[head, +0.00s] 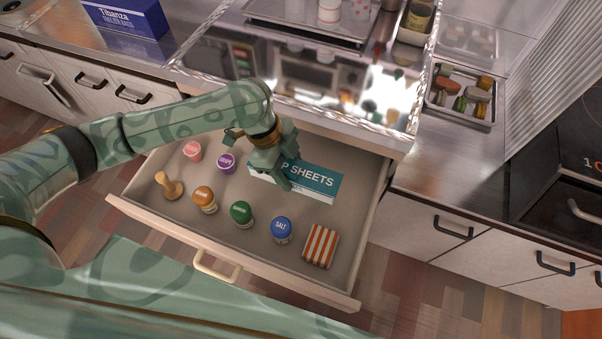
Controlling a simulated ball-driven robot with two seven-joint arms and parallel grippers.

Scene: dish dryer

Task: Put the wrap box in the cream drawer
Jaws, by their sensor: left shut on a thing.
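The wrap box (322,184) is a teal and white box with "P SHEETS" readable on its top. It is inside the open cream drawer (188,237), toward the back right; I cannot tell whether it touches the drawer floor. My left gripper (283,176) is shut on the wrap box near its left part and hides some of the lettering. My right gripper is not in view.
The drawer also holds a wooden masher (169,187), several small jars such as the green one (241,213), and a striped box (320,246). The counter edge overhangs the drawer's back. A tray of small items (463,97) lies at right.

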